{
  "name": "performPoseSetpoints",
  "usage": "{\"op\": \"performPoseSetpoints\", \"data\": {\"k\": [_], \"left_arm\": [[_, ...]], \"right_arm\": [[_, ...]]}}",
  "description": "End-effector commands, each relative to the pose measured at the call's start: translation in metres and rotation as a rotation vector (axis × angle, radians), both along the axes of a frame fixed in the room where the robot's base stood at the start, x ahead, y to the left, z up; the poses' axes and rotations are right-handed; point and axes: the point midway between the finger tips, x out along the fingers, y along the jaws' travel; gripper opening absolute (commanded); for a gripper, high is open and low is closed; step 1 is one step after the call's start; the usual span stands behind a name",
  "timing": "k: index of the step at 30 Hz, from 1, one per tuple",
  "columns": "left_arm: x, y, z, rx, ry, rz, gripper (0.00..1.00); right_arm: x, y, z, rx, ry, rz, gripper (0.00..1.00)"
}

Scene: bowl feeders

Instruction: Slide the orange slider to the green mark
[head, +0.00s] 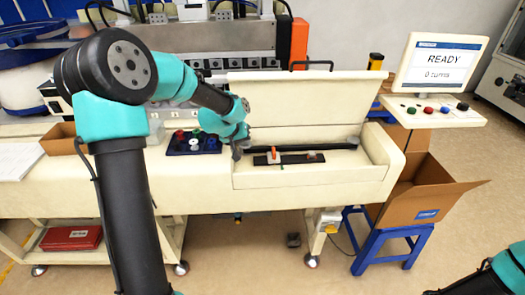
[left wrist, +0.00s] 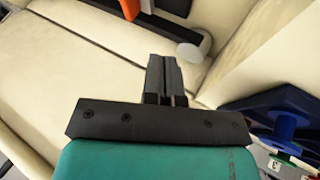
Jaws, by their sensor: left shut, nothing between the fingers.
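The orange slider (head: 274,154) stands on a dark track (head: 292,158) in the cream recess of the machine, near the track's left end. Its orange part shows at the top edge of the left wrist view (left wrist: 130,8). A small grey-brown piece (head: 311,156) is farther right on the track. My left gripper (head: 237,154) is to the left of the track, apart from the slider. Its fingers (left wrist: 165,75) are together and empty.
A dark button panel (head: 194,143) is just left of my left gripper. A raised cream lid (head: 305,105) stands behind the recess, and a long black bar (head: 305,147) runs behind the track. A screen (head: 441,64) reads READY. An open cardboard box (head: 428,190) is at right.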

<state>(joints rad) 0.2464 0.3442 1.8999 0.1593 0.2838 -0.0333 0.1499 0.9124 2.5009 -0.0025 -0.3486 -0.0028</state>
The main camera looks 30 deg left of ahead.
Motion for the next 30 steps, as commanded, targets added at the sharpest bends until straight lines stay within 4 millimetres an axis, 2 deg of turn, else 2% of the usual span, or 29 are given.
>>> {"op": "performPoseSetpoints", "data": {"k": [3,11,17,30], "left_arm": [[0.0,0.005,0.0,-0.003,0.0,0.017,0.0],[0.0,0.004,-0.001,-0.004,0.001,0.015,0.0],[0.006,0.002,-0.008,-0.003,0.002,0.013,0.0],[0.041,-0.01,-0.058,-0.004,0.002,0.012,0.0]], "right_arm": [[0.0,0.0,0.0,0.0,0.0,0.0,0.87],[0.0,0.0,0.0,0.0,0.0,0.0,0.87],[0.0,0.0,0.0,0.0,0.0,0.0,0.87],[0.0,0.0,0.0,0.0,0.0,0.0,0.87]]}}
